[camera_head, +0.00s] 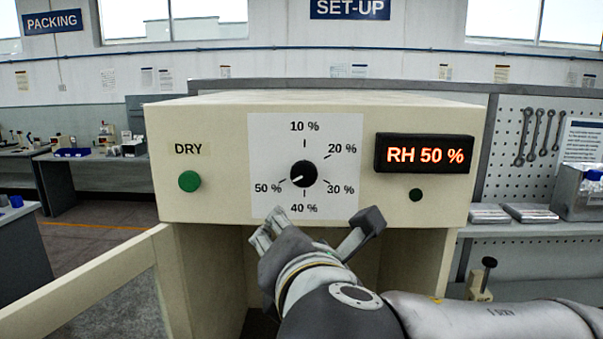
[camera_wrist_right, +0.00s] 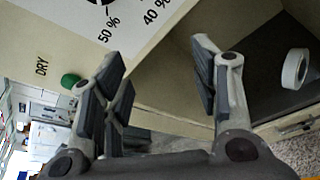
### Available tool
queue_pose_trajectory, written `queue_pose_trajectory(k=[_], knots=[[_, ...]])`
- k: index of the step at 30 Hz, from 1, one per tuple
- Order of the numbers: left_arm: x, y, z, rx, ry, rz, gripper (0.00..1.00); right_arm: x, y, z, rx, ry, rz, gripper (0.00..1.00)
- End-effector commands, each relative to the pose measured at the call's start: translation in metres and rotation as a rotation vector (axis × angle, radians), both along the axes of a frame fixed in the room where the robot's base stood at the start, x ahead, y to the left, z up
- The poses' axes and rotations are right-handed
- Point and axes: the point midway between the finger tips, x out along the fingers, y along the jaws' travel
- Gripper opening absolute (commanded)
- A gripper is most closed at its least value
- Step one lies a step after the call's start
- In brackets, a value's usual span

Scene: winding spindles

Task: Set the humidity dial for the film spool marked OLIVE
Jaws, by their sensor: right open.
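The black humidity dial (camera_head: 303,174) sits on a white scale plate (camera_head: 262,133) marked 10 % to 50 %. Its white pointer line is toward 50 %. The display (camera_head: 423,154) reads RH 50 %. My right gripper (camera_head: 322,222) is open just below the dial and the 40 % mark, apart from the knob. In the right wrist view the gripper (camera_wrist_right: 160,65) is open and empty, and the dial (camera_wrist_right: 101,2) is cut off at the top edge. A white ring-shaped roll (camera_wrist_right: 295,68) lies in the bay; no marking on it is readable. My left gripper is not in view.
The beige cabinet (camera_head: 213,213) has a green DRY button (camera_head: 189,181) left of the dial and a small dark knob (camera_head: 416,195) under the display. Its open bay is below the panel. A shelf with grey cases (camera_head: 530,213) stands at the right.

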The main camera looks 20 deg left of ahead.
Motion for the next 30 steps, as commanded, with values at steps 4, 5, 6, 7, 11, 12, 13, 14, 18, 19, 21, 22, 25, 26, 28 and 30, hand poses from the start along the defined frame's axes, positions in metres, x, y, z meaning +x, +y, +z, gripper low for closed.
queue_pose_trajectory(k=[4, 5, 6, 7, 11, 12, 13, 14, 18, 19, 21, 22, 25, 26, 28, 30], knots=[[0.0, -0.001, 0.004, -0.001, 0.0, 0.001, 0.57, -0.019, -0.004, 0.032, -0.232, -0.213, -0.004, 0.56], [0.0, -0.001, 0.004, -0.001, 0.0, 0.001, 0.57, -0.022, -0.005, 0.037, -0.274, -0.25, -0.01, 0.56], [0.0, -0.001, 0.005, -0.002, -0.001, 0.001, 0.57, -0.025, -0.007, 0.042, -0.328, -0.295, -0.019, 0.56], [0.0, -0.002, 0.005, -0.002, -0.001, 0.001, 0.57, -0.027, -0.009, 0.047, -0.367, -0.327, -0.026, 0.56], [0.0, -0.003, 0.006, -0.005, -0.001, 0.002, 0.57, -0.034, -0.016, 0.06, -0.496, -0.43, -0.057, 0.56], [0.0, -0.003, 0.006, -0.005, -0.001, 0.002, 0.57, -0.035, -0.018, 0.063, -0.521, -0.45, -0.066, 0.56], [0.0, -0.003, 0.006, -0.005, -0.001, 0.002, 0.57, -0.036, -0.019, 0.065, -0.536, -0.462, -0.071, 0.56], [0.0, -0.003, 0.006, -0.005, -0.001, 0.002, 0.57, -0.037, -0.02, 0.066, -0.549, -0.471, -0.074, 0.56], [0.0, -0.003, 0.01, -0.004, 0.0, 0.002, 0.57, -0.032, -0.02, 0.069, -0.573, -0.486, -0.083, 0.56], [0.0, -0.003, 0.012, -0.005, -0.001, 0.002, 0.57, -0.03, -0.019, 0.07, -0.574, -0.484, -0.083, 0.56], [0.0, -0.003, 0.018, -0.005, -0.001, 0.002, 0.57, -0.021, -0.017, 0.071, -0.572, -0.483, -0.084, 0.56], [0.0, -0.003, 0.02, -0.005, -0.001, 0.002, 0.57, -0.016, -0.016, 0.072, -0.571, -0.483, -0.085, 0.56], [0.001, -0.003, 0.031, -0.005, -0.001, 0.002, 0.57, 0.003, -0.011, 0.073, -0.571, -0.481, -0.085, 0.56], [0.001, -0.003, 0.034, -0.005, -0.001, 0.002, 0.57, 0.009, -0.009, 0.073, -0.571, -0.481, -0.085, 0.56], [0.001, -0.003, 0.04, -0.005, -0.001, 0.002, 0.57, 0.022, -0.005, 0.073, -0.572, -0.481, -0.083, 0.56], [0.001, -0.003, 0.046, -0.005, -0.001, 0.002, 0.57, 0.034, -0.001, 0.073, -0.57, -0.482, -0.084, 0.56]])
